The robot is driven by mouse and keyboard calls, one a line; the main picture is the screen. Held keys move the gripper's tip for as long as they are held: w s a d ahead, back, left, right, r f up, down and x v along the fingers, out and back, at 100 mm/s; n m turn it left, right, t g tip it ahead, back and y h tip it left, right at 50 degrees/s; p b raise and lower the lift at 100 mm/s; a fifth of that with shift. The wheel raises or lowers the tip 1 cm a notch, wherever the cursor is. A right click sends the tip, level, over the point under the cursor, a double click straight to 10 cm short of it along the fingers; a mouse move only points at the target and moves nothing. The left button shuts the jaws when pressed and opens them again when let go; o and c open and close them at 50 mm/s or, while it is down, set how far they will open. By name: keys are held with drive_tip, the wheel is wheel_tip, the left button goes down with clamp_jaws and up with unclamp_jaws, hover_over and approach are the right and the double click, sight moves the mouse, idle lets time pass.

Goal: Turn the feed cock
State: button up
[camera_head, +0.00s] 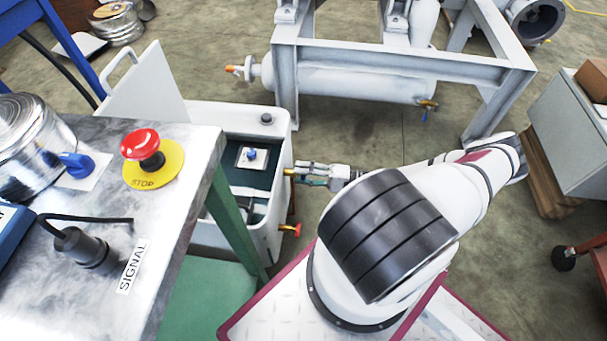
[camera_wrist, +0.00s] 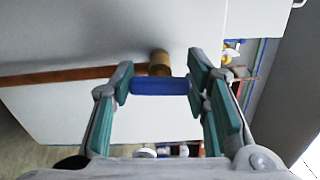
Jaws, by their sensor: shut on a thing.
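The feed cock shows in the wrist view as a brass stub (camera_wrist: 159,62) with a blue handle (camera_wrist: 160,87), on the wall of a white tank (camera_wrist: 75,35). My gripper (camera_wrist: 160,78) has its green-padded fingers at the two ends of the blue handle and is shut on it. The handle lies crosswise in the wrist picture. In the head view, my gripper (camera_head: 306,174) reaches left to the side of the white tank (camera_head: 274,205). The cock's brass end (camera_head: 288,171) shows there, while its handle is mostly hidden by the fingers.
A second cock with a red handle (camera_head: 292,230) sits lower on the tank. A metal table (camera_head: 190,190) with a red stop button (camera_head: 141,145) stands at left. A grey frame (camera_head: 400,55) stands behind. Bare floor (camera_head: 370,140) lies between frame and arm.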

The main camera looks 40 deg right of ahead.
drive_tip(key=o, duration=1.2)
drive_tip(key=v, duration=1.2)
drive_tip(key=shift+s+d, duration=0.1)
